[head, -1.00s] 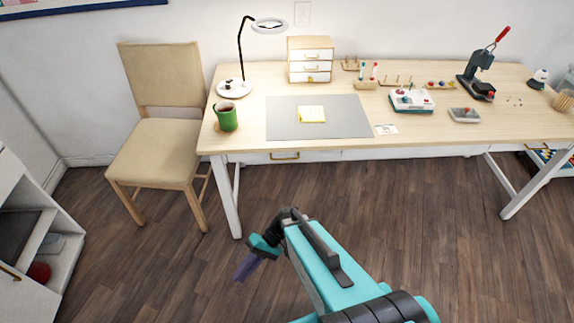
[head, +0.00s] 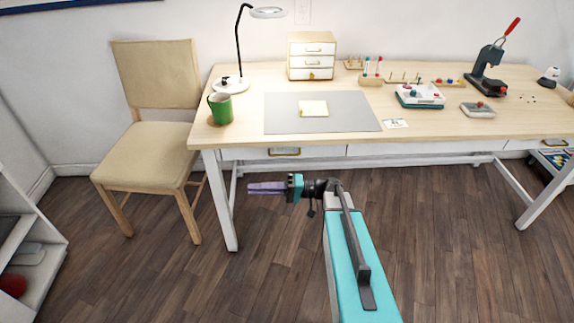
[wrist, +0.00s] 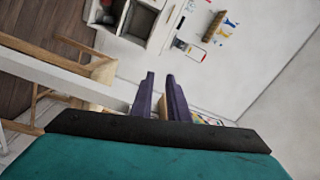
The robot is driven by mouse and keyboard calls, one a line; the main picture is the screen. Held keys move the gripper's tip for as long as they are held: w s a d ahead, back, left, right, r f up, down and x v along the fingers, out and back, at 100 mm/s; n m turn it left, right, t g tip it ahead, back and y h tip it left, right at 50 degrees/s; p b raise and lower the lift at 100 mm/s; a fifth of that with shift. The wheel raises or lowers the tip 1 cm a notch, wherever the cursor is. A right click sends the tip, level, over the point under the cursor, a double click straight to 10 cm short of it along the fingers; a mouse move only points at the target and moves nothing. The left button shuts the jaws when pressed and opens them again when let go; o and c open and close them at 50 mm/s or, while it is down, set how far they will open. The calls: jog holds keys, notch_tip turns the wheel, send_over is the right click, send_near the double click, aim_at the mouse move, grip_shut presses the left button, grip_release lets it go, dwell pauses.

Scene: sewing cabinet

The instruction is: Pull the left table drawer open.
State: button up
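The left table drawer (head: 310,152) is a white front under the left part of the table top, with a brass handle (head: 284,151). It looks shut. My gripper (head: 250,188) is in front of and below the drawer, pointing left, apart from the handle. In the wrist view my gripper (wrist: 160,95) shows two purple fingers with a gap between them and nothing held. The drawer handle cannot be made out in the wrist view.
The wooden table (head: 240,100) carries a grey mat (head: 350,112), a green mug (head: 221,109) and a small drawer box (head: 311,57). A beige chair (head: 150,150) stands left of the table. A white shelf (head: 40,235) is at the far left. Floor before the table is clear.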

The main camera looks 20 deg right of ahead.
aim_at(287, 155)
jog(key=d+m+t+h+b, duration=0.1)
jog(key=d+t+b, duration=0.5)
jog(key=d+b, duration=0.9)
jog(key=d, duration=0.9)
jog(key=shift+w+d+t+h, duration=0.25)
jog(key=shift+w+t+h, duration=0.05)
jog(key=shift+w+t, duration=0.1)
jog(key=shift+a+r, duration=0.1)
jog(key=shift+r, duration=0.05)
jog(key=shift+b+x, duration=1.5)
jog(key=shift+x, duration=5.3)
grip_shut()
jog(key=shift+s, duration=0.1)
